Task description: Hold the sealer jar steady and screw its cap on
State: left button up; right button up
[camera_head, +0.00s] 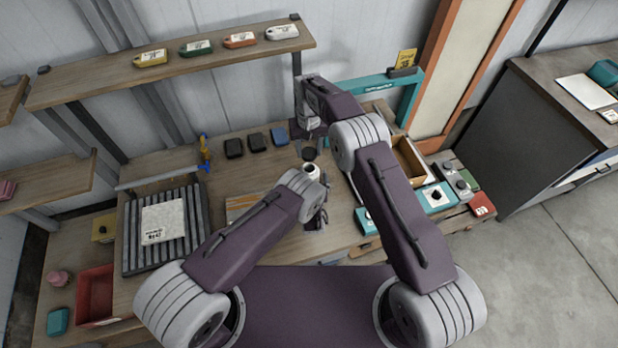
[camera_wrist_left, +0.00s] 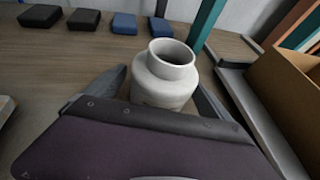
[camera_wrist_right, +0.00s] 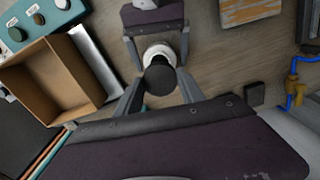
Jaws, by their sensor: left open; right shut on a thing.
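The white sealer jar (camera_head: 312,171) stands upright on the wooden bench, with its open mouth showing in the left wrist view (camera_wrist_left: 168,70). My left gripper (camera_wrist_left: 158,92) is open, with one finger on each side of the jar; I cannot tell whether either touches it. My right gripper (camera_wrist_right: 160,90) is shut on the dark round cap (camera_wrist_right: 159,79). In the head view the cap (camera_head: 309,154) is just above and behind the jar's mouth, apart from it. The cap hides part of the jar in the right wrist view.
Dark and blue blocks (camera_head: 256,142) lie at the back of the bench. An open cardboard box (camera_wrist_right: 50,82) and a teal control box (camera_head: 436,197) are on the right. A ribbed rack (camera_head: 131,240) with a paper is on the left. A teal frame (camera_head: 408,100) stands behind.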

pick_arm(q)
grip_shut()
pick_arm(e)
send_over(309, 168)
jog(key=shift+f, duration=2.5)
jog(key=shift+f, duration=0.9)
jog(key=shift+f, duration=0.55)
